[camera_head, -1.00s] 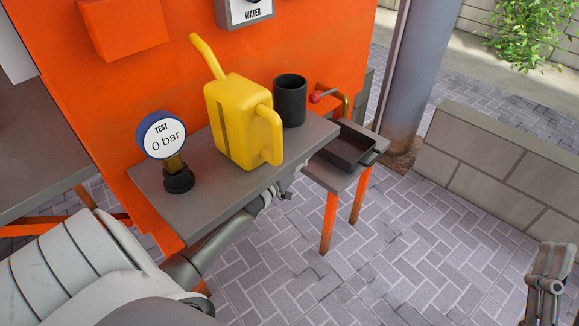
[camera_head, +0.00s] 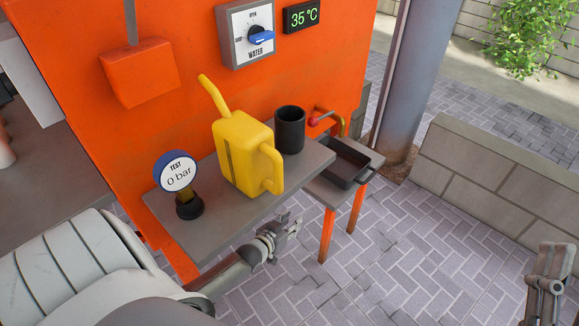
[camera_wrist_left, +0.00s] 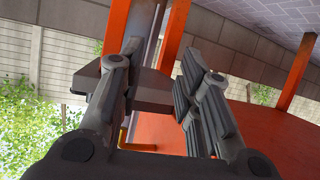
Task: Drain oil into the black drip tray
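The black drip tray (camera_head: 345,160) sits on a small low table with orange legs, right of the grey shelf. Just above it, a drain valve with a red knob (camera_head: 313,121) and a brass-coloured pipe (camera_head: 338,122) comes out of the orange machine. My left gripper (camera_head: 290,226) is below and in front of the shelf, left of the low table, touching nothing visible. In the left wrist view its fingers (camera_wrist_left: 158,75) are apart with nothing between them. My right gripper (camera_head: 549,262) is at the lower right edge, away from everything; its finger opening is unclear.
The grey shelf (camera_head: 215,222) holds a yellow oil can (camera_head: 240,155), a black cup (camera_head: 290,130) and a test gauge reading 0 bar (camera_head: 176,172). A water dial (camera_head: 250,35) and a 35 °C display (camera_head: 301,15) are above. Paved floor in front is free.

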